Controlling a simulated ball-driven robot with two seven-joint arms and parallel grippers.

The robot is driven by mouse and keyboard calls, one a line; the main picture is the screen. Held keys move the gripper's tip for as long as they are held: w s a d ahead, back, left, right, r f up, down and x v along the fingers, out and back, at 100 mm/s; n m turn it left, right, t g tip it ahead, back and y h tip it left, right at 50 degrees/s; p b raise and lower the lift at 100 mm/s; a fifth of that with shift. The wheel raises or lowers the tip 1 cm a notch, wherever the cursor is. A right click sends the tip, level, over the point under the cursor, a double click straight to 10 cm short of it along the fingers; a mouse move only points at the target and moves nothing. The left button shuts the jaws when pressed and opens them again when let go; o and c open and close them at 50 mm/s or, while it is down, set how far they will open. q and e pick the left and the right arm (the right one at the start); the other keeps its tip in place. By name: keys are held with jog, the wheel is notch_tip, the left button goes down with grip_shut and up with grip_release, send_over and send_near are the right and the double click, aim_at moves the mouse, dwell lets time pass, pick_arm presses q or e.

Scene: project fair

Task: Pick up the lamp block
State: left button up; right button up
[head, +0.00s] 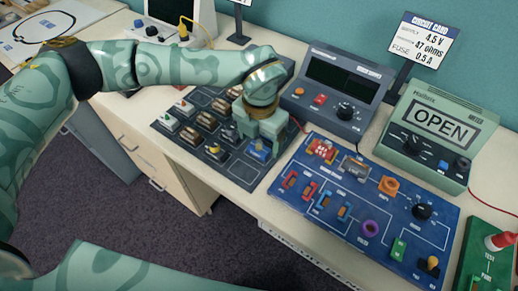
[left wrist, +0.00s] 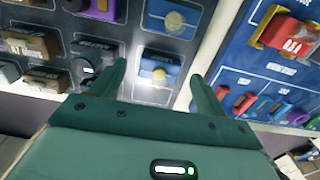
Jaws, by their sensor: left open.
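Two blue blocks with pale yellow domes, which look like lamp blocks, sit on the dark parts tray (head: 236,172). In the left wrist view one lamp block (left wrist: 160,66) lies between my open fingers, beyond their tips, and the other lamp block (left wrist: 174,17) is farther up. In the head view a blue lamp block (head: 258,153) shows just below my left gripper (head: 262,138), partly covered by its fingers. The left gripper is open, pointing down over the tray's near right corner, holding nothing. My right gripper is not in view.
A blue circuit board (head: 335,215) with several coloured parts lies right of the tray. A circuit card sign (head: 420,42) stands at the back. Other small blocks fill the tray.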

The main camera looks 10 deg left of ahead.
pick_arm(q)
notch_tip(320, 180, down, 2)
jog(key=shift+f, duration=0.1)
jog(key=c, duration=1.1)
jog(key=shift+o, duration=0.2)
jog(key=shift+r, duration=0.25)
